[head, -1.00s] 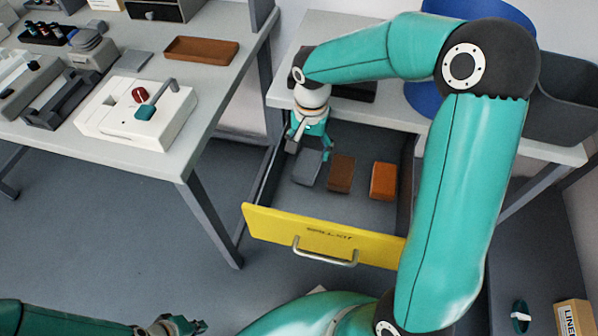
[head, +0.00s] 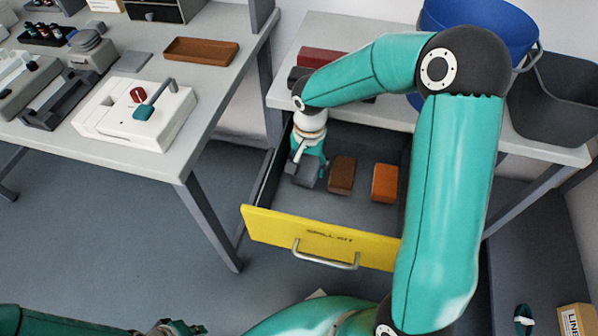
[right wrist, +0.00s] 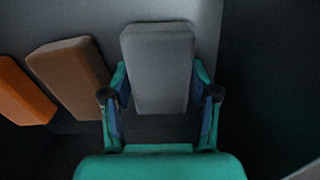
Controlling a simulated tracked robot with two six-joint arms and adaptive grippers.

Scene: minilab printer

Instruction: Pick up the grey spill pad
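The grey spill pad (head: 304,173) lies at the left inside the open spill-kit drawer (head: 320,236). My right gripper (head: 309,165) has come down at it from above. In the right wrist view the grey pad (right wrist: 158,65) sits between the two spread fingers of the right gripper (right wrist: 160,90), one along each side. A narrow gap seems to show beside the pad, so the fingers look open around it. My left gripper (head: 180,328) is at the bottom edge, partly cut off, and its finger state is unclear.
A brown block (head: 341,175) and an orange block (head: 385,183) lie right of the pad in the drawer. The drawer's side walls and yellow front enclose them. A workbench (head: 185,165) stands at left. A blue bucket (head: 490,25) and a dark bin (head: 550,105) stand at right.

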